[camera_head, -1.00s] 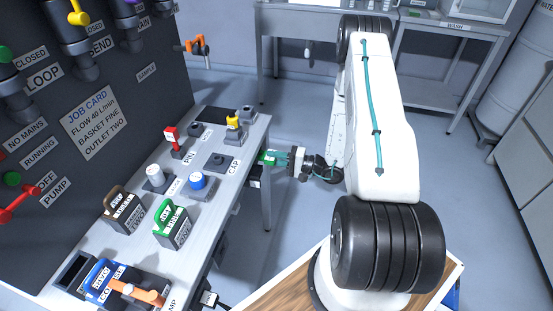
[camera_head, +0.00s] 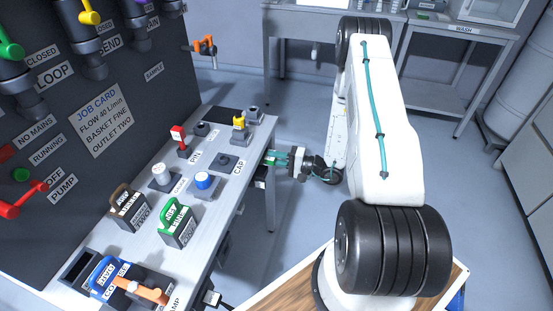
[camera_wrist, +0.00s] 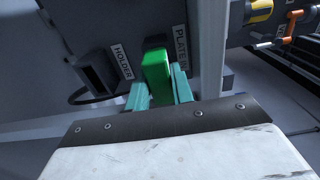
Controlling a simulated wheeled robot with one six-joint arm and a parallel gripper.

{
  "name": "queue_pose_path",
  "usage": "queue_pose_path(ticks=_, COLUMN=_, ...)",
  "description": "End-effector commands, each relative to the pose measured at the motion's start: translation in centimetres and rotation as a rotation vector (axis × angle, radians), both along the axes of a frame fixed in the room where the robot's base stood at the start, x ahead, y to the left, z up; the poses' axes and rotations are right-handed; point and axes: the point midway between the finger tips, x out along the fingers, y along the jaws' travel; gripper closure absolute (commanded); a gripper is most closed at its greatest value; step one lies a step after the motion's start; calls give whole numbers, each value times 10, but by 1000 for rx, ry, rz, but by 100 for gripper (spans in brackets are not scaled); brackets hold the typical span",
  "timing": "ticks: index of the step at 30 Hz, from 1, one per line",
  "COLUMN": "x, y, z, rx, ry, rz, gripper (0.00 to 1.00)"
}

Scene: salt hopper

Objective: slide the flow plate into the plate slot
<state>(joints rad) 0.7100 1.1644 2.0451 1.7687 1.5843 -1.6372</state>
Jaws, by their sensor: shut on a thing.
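My gripper (camera_head: 277,158) is at the right side of the bench, low beside its edge. In the wrist view its teal fingers (camera_wrist: 159,95) are shut on a green block (camera_wrist: 157,75), which appears to be the flow plate's handle. In the head view the green part is mostly hidden by the gripper and bench.
A dark holder (camera_wrist: 97,75) labelled HOLDER is left of the slot, with a cable below. The bench (camera_head: 215,225) carries a green-handled block (camera_head: 177,222), a blue-topped part (camera_head: 204,182) and several other parts. Open floor (camera_head: 275,215) lies right of the bench.

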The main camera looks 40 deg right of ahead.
Motion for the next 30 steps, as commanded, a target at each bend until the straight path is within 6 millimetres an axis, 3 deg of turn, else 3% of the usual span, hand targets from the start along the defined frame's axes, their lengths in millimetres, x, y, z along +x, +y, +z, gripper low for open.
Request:
queue_pose_path(ticks=8, x=3, y=2, z=0, rx=0, ry=0, rz=-1, gripper=100)
queue_pose_path(ticks=9, x=3, y=2, z=0, rx=0, ry=0, rz=-1, gripper=68)
queue_pose_path(ticks=11, x=3, y=2, z=0, rx=0, ry=0, rz=-1, gripper=52)
queue_pose_path(ticks=17, x=3, y=2, z=0, rx=0, ry=0, rz=0, gripper=51)
queue_pose_path(ticks=20, x=3, y=2, z=0, rx=0, ry=0, rz=0, gripper=30)
queue_pose_path(ticks=30, x=3, y=2, z=0, rx=0, ry=0, rz=0, gripper=30)
